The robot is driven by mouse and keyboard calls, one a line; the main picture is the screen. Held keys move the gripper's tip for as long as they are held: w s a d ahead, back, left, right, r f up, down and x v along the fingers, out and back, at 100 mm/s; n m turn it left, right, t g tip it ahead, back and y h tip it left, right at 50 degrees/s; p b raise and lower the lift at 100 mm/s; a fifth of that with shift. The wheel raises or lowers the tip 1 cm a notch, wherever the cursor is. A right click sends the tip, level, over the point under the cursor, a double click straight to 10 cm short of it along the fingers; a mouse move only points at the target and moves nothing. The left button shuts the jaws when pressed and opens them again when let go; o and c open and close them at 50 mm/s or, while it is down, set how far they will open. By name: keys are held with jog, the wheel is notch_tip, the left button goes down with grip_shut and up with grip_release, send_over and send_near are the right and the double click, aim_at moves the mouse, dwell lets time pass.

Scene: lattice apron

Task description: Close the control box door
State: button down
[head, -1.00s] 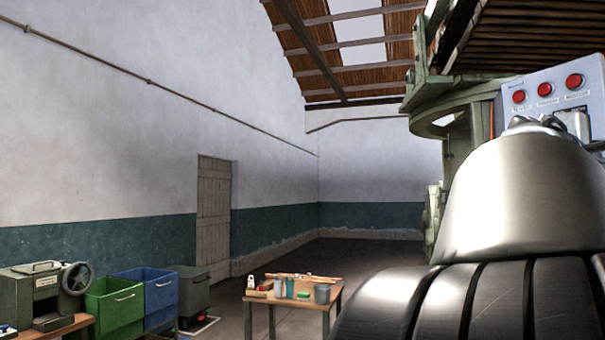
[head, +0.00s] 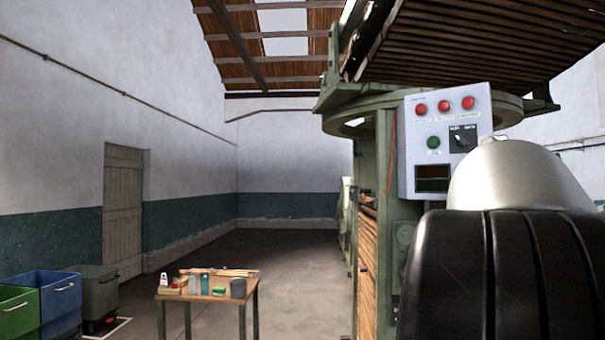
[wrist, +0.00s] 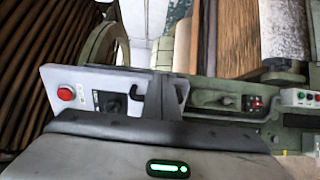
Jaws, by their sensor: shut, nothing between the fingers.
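The control box (head: 416,150) is a light grey panel on the green machine, right of centre in the head view. It carries red lights, a green button, a black switch and a dark opening low down. My arm hides its lower right. In the wrist view, a grey panel with a red button and a black knob (wrist: 85,78) lies at the left. My gripper (wrist: 166,84) is shut and empty, with its dark fingers overlapping this panel's right part. I cannot make out a door for certain, nor whether the fingers touch anything.
The green machine frame (head: 383,130) rises around the box, with slats above. A small wooden table (head: 243,293) with tools stands left of it. Blue (head: 62,300) and green bins (head: 18,312) are at far left. The floor behind the table is clear.

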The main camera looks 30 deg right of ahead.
jog(key=d, duration=0.2)
jog(key=d+p, duration=0.1)
jog(key=shift+w+d, duration=0.3)
jog(key=shift+d, duration=0.1)
jog(key=shift+a, duration=0.1)
dwell(0.9)
